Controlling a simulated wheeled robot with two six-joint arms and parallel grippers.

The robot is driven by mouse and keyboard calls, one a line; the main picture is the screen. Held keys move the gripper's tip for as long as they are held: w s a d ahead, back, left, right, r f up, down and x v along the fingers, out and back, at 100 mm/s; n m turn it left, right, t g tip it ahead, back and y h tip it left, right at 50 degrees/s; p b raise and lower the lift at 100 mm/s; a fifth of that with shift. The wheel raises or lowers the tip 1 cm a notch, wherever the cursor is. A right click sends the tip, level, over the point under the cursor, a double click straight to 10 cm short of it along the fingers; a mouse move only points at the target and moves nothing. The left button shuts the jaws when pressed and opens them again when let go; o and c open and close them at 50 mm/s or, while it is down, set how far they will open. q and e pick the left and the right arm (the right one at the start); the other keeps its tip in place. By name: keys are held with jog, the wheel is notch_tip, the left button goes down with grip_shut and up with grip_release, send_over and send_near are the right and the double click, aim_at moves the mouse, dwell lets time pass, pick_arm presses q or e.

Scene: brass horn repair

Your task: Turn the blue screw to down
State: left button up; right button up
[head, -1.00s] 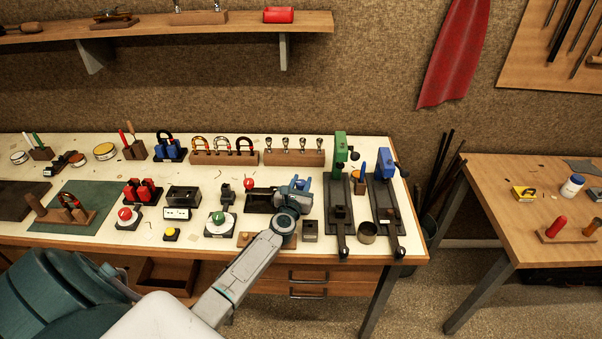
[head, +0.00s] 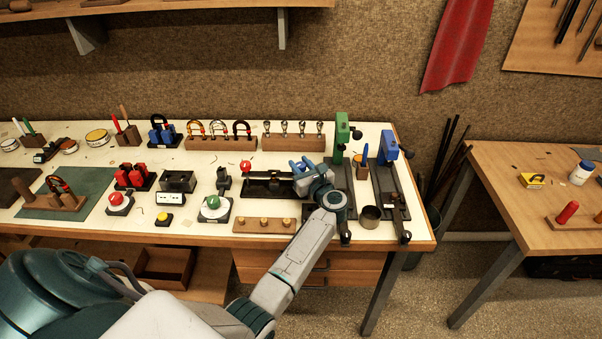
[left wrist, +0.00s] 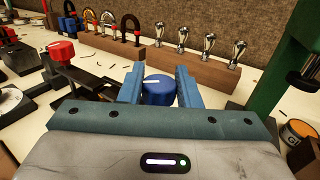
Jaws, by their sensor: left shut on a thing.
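The blue screw (left wrist: 158,92) is a round blue knob with a white line on its top. The line lies roughly sideways in the left wrist view, tilted slightly. My left gripper (left wrist: 159,84) is shut on the screw, one blue jaw on each side of it. In the head view my left gripper (head: 298,166) is at the right end of a low dark fixture (head: 266,189). The screw cannot be made out there among the blue jaws. A red knob (head: 246,165) stands at the fixture's left part and also shows in the left wrist view (left wrist: 62,51). My right gripper is not in view.
A wooden rack of metal mouthpieces (head: 292,143) stands behind the gripper. A green-headed press (head: 342,128) and a blue-headed press (head: 388,148) stand to the right. A metal cup (head: 370,217) and a wooden block with pegs (head: 264,225) are nearer the front edge.

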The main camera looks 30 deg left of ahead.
pick_arm(q)
jog(key=shift+w+r+n+g+b, duration=0.15)
jog(key=shift+n+g+b, duration=0.15)
jog(key=shift+g, duration=0.2)
jog(key=o, duration=0.9)
jog(key=shift+a, duration=0.1)
jog(key=shift+o, duration=0.2)
jog(key=b+v, duration=0.4)
jog(key=v, duration=0.7)
jog(key=shift+f+b, duration=0.3)
jog(key=shift+f, duration=0.05)
